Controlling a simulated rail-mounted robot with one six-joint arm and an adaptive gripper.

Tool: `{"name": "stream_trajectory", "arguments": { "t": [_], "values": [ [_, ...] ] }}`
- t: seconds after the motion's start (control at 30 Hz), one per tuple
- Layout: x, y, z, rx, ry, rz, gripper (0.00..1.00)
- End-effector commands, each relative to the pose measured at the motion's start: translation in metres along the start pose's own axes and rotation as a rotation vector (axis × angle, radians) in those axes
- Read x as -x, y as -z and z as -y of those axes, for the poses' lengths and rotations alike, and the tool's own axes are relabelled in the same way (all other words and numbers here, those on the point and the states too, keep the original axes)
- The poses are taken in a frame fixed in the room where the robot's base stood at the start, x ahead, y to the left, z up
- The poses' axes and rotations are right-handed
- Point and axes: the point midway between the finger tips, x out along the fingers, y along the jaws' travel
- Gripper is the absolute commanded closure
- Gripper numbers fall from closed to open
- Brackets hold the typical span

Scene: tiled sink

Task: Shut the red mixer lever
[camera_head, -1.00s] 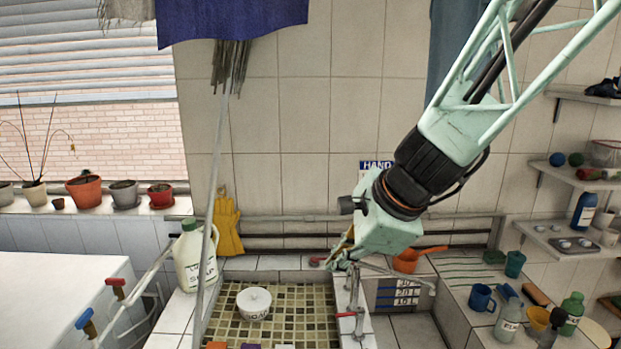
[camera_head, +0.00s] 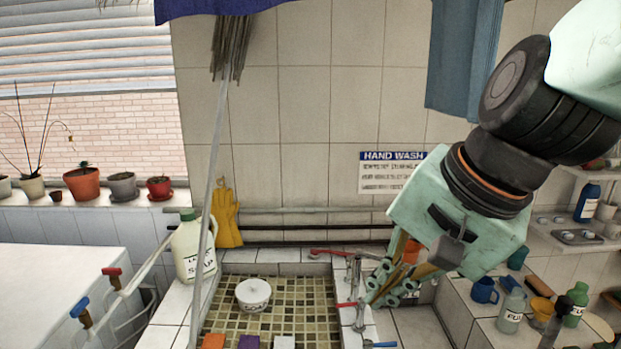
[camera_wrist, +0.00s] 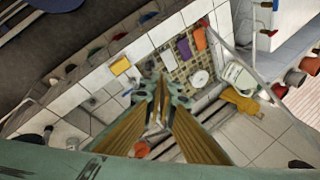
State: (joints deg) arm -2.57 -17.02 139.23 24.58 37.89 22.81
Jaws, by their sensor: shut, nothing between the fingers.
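A long red lever (camera_head: 330,252) reaches left from the top of the metal tap post, behind the divider beside the mosaic basin. A shorter red handle (camera_head: 347,304) sticks out left from lower on the tap fittings. I cannot tell for sure which one the task means. My gripper (camera_head: 368,297) is just right of the metal posts, pointing down and left, its green fingers together and empty. Whether it touches the fittings is unclear. In the wrist view my gripper (camera_wrist: 161,97) hides most of the tap.
A blue handle (camera_head: 380,344) is low in front. Bottles and a blue mug (camera_head: 484,290) crowd the right counter. A thin pole crosses at left.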

Motion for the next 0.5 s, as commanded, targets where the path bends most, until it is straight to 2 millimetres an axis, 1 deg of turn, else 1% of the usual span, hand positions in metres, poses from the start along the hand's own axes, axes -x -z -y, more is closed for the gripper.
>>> {"name": "stream_trajectory", "arguments": {
  "t": [0.1,0.37,0.5],
  "values": [
    [0.008,-0.01,-0.02,0.096,-0.024,-0.012,1.0],
    [0.027,-0.029,-0.066,0.308,-0.093,-0.032,1.0],
    [0.036,-0.038,-0.093,0.417,-0.138,-0.041,1.0]
  ]
}}
